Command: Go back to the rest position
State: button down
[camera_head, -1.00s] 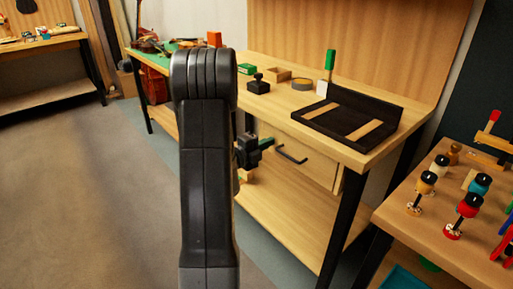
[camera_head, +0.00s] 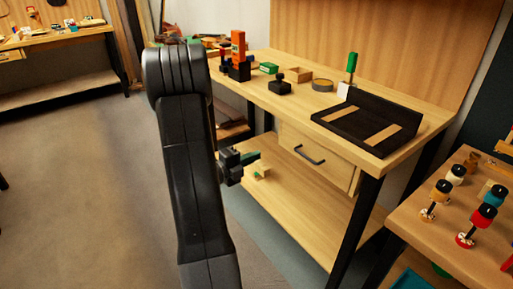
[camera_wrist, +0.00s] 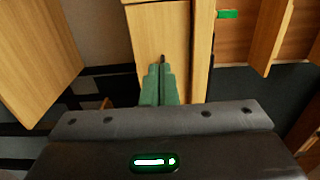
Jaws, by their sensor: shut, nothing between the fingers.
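My gripper (camera_head: 252,157) is in front of the wooden workbench, below the level of its top, near the drawer (camera_head: 322,158) and to the left of its dark handle (camera_head: 309,155). In the wrist view its two green fingers (camera_wrist: 158,72) lie together, shut and empty. My dark arm fills the left middle of the head view and hides part of the bench behind it.
The workbench top (camera_head: 300,103) holds a black tray (camera_head: 352,113), a green-handled tool (camera_head: 350,68), a round tin (camera_head: 322,85) and an orange item (camera_head: 238,48). A side table (camera_head: 420,215) with several coloured jars stands at right. Open floor (camera_head: 85,160) lies at left.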

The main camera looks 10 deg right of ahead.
aim_at(293, 140)
dwell(0.4)
jog(key=b+x, duration=0.2)
jog(key=x, duration=1)
jog(key=shift+w+d+b, duration=0.15)
jog(key=shift+d+b, duration=0.2)
jog(key=shift+d, duration=0.05)
jog(key=shift+w+d, duration=0.25)
jog(key=shift+d, duration=0.2)
